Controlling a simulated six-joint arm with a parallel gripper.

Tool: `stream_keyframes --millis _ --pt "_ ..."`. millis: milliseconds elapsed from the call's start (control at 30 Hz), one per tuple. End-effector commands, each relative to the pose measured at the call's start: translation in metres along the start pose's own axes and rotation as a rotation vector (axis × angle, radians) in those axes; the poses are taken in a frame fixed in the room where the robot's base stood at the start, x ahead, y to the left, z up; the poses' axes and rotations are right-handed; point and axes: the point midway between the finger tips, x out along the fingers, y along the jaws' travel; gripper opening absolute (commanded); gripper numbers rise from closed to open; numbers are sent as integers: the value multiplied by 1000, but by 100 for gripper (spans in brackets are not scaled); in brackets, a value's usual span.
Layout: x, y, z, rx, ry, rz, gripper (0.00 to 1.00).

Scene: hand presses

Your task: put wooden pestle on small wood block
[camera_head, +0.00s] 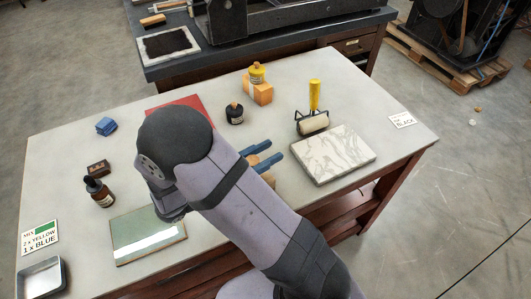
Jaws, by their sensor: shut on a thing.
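My gripper (277,149), with two blue fingers, is low over the middle of the table, partly hidden behind my arm. It is shut on a tan wooden piece (254,159), apparently the wooden pestle; only small parts of it show. I cannot tell whether it touches the table. An orange-brown wood block (260,93) stands at the back with a yellow bottle (257,73) on it. A small dark brown block (98,168) lies at the left. I cannot tell for sure which is the small wood block. My gripper is apart from both.
A marble slab (333,153) and a yellow-handled roller (314,115) are right of my gripper. A black bottle (235,114) and a red sheet (188,106) are behind. A glass plate (148,236), dropper bottle (99,191), blue block (106,125) and metal tray (43,279) are left.

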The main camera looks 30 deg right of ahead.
Motion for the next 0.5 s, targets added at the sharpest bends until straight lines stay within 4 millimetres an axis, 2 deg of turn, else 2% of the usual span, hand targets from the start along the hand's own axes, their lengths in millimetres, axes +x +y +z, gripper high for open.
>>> stream_keyframes --millis 367,400,467,500 --pt "0 0 -3 0 0 0 3" --pt "0 0 -3 1 1 0 36" --pt "0 0 -3 1 1 0 47" --pt "0 0 -3 1 1 0 47"
